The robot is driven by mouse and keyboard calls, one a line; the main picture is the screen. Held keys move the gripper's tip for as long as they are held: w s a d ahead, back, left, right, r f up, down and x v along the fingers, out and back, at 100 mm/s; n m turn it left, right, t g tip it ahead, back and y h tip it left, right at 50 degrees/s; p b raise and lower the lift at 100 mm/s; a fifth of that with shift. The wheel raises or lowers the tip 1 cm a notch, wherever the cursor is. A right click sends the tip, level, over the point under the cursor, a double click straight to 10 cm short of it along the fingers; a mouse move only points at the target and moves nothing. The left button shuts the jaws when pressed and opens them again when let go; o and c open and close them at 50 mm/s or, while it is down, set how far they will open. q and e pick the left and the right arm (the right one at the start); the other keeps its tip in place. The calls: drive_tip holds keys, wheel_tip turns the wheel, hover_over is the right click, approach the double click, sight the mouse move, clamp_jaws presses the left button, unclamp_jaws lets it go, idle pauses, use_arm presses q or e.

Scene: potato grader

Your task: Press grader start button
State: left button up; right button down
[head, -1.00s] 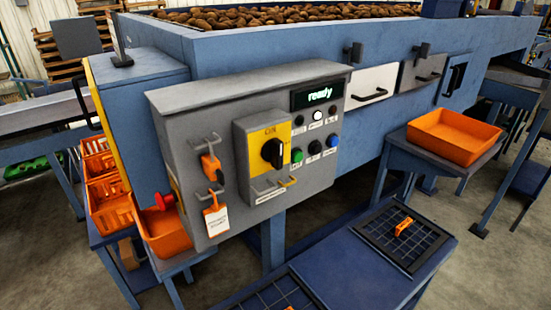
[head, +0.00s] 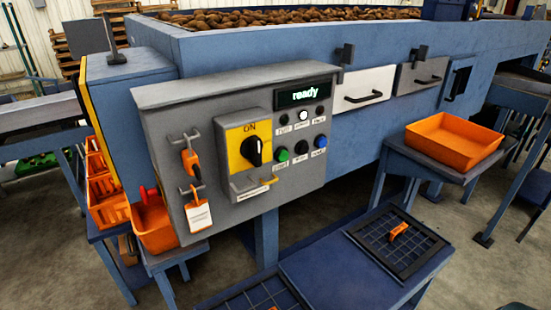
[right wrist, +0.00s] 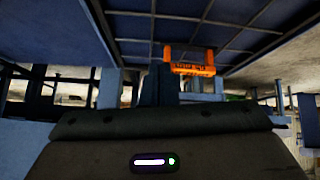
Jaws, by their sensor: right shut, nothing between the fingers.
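The grey control box (head: 232,150) hangs on the front of the blue grader in the head view. Its display (head: 304,95) reads "ready". Below a row of small lamps, the middle one white, are a green button (head: 282,155), a black button (head: 300,158) and a blue button (head: 320,142). Their labels are too small to read surely. A black rotary switch (head: 252,151) on a yellow plate is beside them, with "ON" above it. My right gripper (right wrist: 161,84) shows in the right wrist view, shut and empty, away from the buttons. My left gripper is in neither view.
Orange tags hang at the box's left, near a red knob (head: 149,193). An orange tray (head: 455,140) stands on a side table. A low blue table with grid mats (head: 425,238) and an orange clip (head: 398,230) lies in front of the box.

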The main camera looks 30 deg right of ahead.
drive_tip(key=w+r+n+t+y, duration=0.1)
drive_tip(key=w+r+t, duration=0.2)
drive_tip(key=w+r, duration=0.3)
drive_tip(key=n+t, duration=0.1)
drive_tip(key=t, duration=1)
approach(283, 156)
drive_tip(key=s+a+f, duration=0.2)
drive_tip(key=a+f, duration=0.3)
drive_tip(key=f, duration=0.2)
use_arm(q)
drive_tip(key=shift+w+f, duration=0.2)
use_arm(e)
drive_tip(key=s+d+r+m+t+h, duration=0.1)
drive_tip(key=d+r+m+t+h, duration=0.2)
drive_tip(key=r+h, duration=0.5)
drive_tip(key=d+r+m, duration=0.1)
drive_tip(key=d, duration=0.1)
drive_tip(key=shift+s+d+t, duration=0.25)
drive_tip(key=shift+s+t, duration=0.05)
drive_tip(key=shift+s, duration=0.05)
drive_tip(key=shift+w, duration=0.1)
use_arm(q)
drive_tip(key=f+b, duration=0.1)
drive_tip(key=b, duration=0.1)
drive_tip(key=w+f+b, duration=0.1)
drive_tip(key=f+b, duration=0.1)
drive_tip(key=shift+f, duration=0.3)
use_arm(e)
drive_tip(key=w, duration=0.8)
drive_tip(key=shift+w+a, duration=0.35)
